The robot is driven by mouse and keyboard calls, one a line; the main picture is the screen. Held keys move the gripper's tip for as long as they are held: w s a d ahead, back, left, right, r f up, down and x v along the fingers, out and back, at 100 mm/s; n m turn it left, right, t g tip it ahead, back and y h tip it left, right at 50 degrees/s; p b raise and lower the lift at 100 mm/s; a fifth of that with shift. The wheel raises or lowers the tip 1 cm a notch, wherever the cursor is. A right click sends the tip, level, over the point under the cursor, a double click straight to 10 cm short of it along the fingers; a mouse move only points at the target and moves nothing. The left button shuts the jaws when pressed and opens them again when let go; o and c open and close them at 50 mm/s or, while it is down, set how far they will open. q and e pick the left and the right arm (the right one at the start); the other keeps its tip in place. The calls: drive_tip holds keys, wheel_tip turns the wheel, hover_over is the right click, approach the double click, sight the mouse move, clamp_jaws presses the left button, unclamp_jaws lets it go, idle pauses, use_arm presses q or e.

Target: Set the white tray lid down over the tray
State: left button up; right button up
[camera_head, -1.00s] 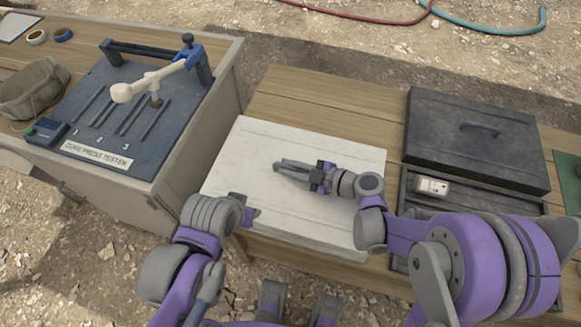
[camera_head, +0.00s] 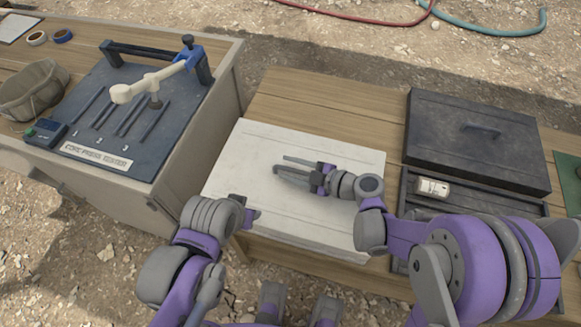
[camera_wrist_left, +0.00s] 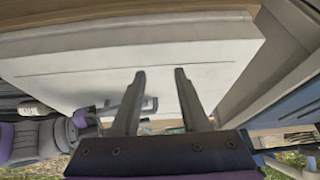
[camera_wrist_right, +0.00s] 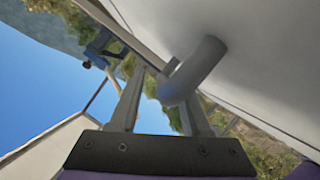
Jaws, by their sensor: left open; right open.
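The white tray lid (camera_head: 240,165) is a flat pale panel on the wooden table in the head view, covering whatever lies beneath it. No tray shows apart from it, so how it seats is hidden. My right gripper (camera_head: 280,166) is above the lid with its fingers spread.
The core press tester (camera_head: 130,120) is on the left bench. Bare tabletop (camera_head: 330,110) lies behind the lid.

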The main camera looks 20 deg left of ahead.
drive_tip(key=v, duration=1.2)
drive_tip(key=shift+r, duration=0.2)
drive_tip(key=shift+s+d+f+m+h, duration=0.15)
drive_tip(key=shift+s+d+m+h, duration=0.1)
drive_tip(key=shift+s+m+h, duration=0.45)
drive_tip(key=s+d+m+h, duration=0.1)
drive_tip(key=d+m+h, duration=0.1)
drive_tip(key=m, duration=0.1)
drive_tip(key=s+d+f+m+h, duration=0.1)
drive_tip(key=s+d+m+h, duration=0.1)
drive_tip(key=m, duration=0.1)
drive_tip(key=s+d+m+h, duration=0.1)
drive_tip(key=s+d+m, duration=0.1)
drive_tip(key=m, duration=0.2)
drive_tip(key=shift+s+d+f+h, duration=0.1)
drive_tip(key=shift+d+f+h, duration=0.1)
drive_tip(key=shift+h, duration=0.2)
drive_tip(key=s+d+m+t+h, duration=0.1)
drive_tip(key=s+d+m+h, duration=0.5)
drive_tip(key=d+m, duration=0.4)
drive_tip(key=shift+d+r+m+h, duration=0.3)
drive_tip(key=shift+d+r, duration=0.1)
drive_tip(key=shift+r, duration=0.1)
drive_tip(key=shift+w+a, duration=0.1)
drive_tip(key=shift+a, duration=0.05)
